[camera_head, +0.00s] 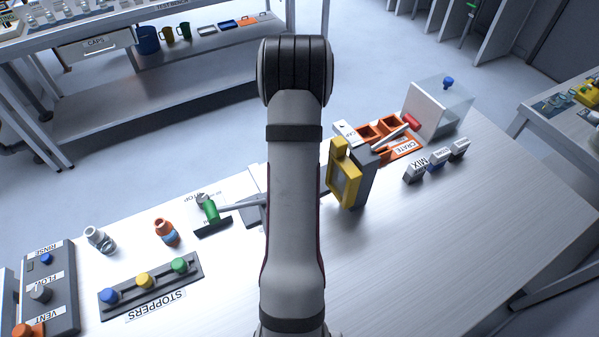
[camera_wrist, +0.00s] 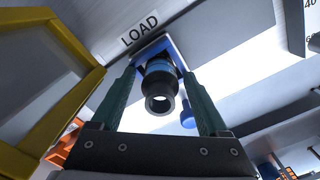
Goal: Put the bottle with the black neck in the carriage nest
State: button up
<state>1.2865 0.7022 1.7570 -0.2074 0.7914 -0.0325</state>
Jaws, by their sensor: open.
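The bottle with the black neck (camera_wrist: 160,88) shows in the wrist view, its open mouth toward the camera and a blue band above the dark neck. Its far end is within a blue angular frame, apparently the carriage nest (camera_wrist: 174,46), beside a LOAD label. My gripper (camera_wrist: 160,74) is open, with one green finger on each side of the bottle. I cannot tell whether the fingers touch it or how fully it is seated. In the head view my arm hides the gripper, this bottle and the nest.
A yellow-framed grey box (camera_head: 345,180) stands right of my arm; its yellow frame (camera_wrist: 60,110) is close on the left in the wrist view. An orange crate (camera_head: 403,149) is behind it. An orange bottle (camera_head: 166,232), a whitish bottle (camera_head: 100,239) and a stopper rack (camera_head: 150,284) are left.

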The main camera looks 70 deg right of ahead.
notch_tip(320, 180, up, 12)
jog(key=shift+r, duration=0.15)
dwell(0.4)
